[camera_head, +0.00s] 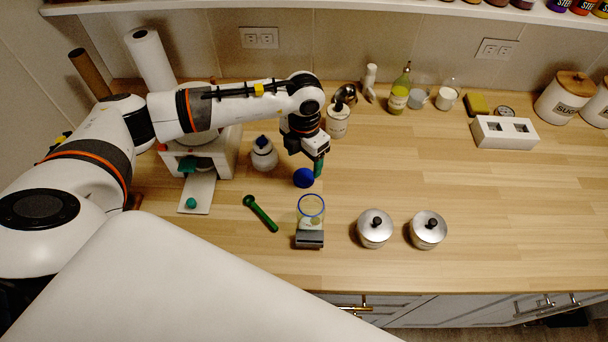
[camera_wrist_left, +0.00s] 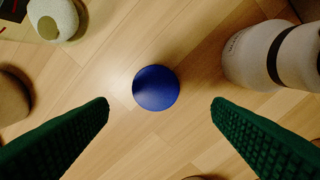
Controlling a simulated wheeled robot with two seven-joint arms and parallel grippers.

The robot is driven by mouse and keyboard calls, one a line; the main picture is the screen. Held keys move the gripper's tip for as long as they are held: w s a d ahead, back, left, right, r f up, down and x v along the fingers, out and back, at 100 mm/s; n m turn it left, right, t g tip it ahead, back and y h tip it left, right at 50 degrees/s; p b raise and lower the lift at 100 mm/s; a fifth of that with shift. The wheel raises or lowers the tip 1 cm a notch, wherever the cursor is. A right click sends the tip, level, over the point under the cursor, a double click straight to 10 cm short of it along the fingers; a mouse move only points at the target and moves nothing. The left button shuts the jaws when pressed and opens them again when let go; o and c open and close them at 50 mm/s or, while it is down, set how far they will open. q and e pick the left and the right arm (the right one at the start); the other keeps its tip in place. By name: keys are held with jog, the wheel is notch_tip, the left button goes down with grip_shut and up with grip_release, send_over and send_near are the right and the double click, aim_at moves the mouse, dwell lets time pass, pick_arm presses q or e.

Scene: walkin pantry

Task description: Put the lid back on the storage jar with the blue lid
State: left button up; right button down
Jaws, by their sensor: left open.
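The round blue lid (camera_head: 304,178) lies on the wooden counter, behind the storage jar (camera_head: 311,214). The jar is clear with a blue rim, stands upright with its top uncovered, and has a dark grey block-like piece at its front. My left gripper (camera_head: 318,170) points down beside the lid in the head view. In the left wrist view the blue lid (camera_wrist_left: 156,88) shows between and beyond the two green fingers of my left gripper (camera_wrist_left: 160,104), which are apart and empty. My right gripper is not in view.
A green spoon (camera_head: 261,213) lies left of the jar. Two silver-lidded pots (camera_head: 375,229) stand to its right. A white bottle (camera_head: 264,154) and a labelled canister (camera_head: 337,122) stand near my left gripper. The counter's right half is mostly clear.

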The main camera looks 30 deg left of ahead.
aim_at(304, 176)
pick_arm(q)
jog(key=shift+s+f, duration=0.1)
jog(key=f+p, duration=0.2)
jog(key=f, duration=0.1)
jog(key=f+p, duration=0.1)
jog(key=shift+s+d+f, duration=0.1)
jog(key=shift+s+f, duration=0.1)
jog(key=shift+s, duration=0.05)
jog(key=shift+f, duration=0.3)
jog(key=shift+c, duration=0.4)
jog(key=c, duration=1)
